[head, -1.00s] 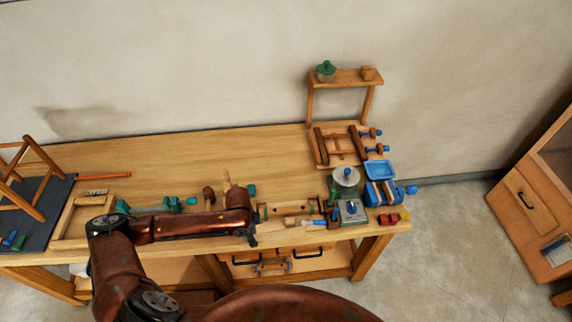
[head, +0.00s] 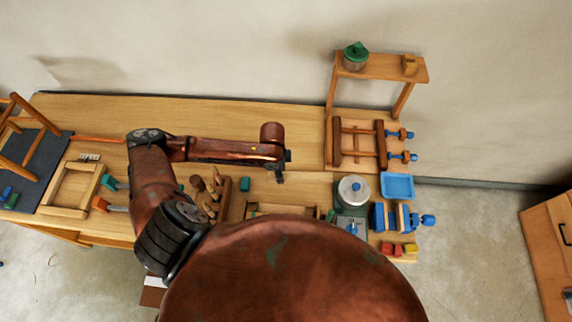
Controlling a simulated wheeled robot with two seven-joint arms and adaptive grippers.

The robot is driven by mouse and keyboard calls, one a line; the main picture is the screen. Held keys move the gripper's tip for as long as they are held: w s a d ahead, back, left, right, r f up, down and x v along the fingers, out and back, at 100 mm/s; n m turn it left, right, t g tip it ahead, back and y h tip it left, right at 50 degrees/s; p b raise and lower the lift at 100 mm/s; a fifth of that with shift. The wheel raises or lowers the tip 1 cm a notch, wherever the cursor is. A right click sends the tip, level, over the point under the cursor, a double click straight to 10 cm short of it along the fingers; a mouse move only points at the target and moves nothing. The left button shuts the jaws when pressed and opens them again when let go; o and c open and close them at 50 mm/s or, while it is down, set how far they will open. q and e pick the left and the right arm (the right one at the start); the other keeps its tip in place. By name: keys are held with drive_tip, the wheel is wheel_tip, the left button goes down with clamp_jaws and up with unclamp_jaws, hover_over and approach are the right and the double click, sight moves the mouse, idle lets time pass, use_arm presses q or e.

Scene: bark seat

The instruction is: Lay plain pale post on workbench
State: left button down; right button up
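The workbench (head: 300,115) is a long pale wooden top along the wall. Several small wooden posts (head: 214,180) stand in or beside a brown block (head: 225,198) at its middle, just right of my arm. I cannot tell which of them, if any, is the plain pale post. My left arm reaches across the bench. Its gripper (head: 280,178) shows only as a small dark tip over the bench, right of the posts; its fingers are too small and hidden to read. My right gripper is out of view.
A stool (head: 20,140) lies on a dark mat (head: 38,165) at left, near an open wooden frame (head: 72,188). At right are a small shelf (head: 380,67), a blue tray (head: 397,186) and a blue vise (head: 380,216). The bench's back strip is clear.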

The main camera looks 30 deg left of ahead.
use_arm(q)
drive_tip(key=shift+s+f, duration=0.1)
drive_tip(key=shift+s, duration=0.15)
drive_tip(key=shift+s+f+b, duration=0.15)
drive_tip(key=shift+f+b, duration=0.5)
drive_tip(key=shift+b, duration=0.45)
wheel_tip(320, 180, down, 2)
drive_tip(key=b, duration=0.3)
drive_tip(key=shift+f, duration=1.3)
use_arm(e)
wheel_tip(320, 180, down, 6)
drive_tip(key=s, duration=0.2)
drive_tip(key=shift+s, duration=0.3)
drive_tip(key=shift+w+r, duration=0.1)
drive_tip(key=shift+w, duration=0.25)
use_arm(q)
drive_tip(key=shift+a+p, duration=0.1)
drive_tip(key=shift+p, duration=0.25)
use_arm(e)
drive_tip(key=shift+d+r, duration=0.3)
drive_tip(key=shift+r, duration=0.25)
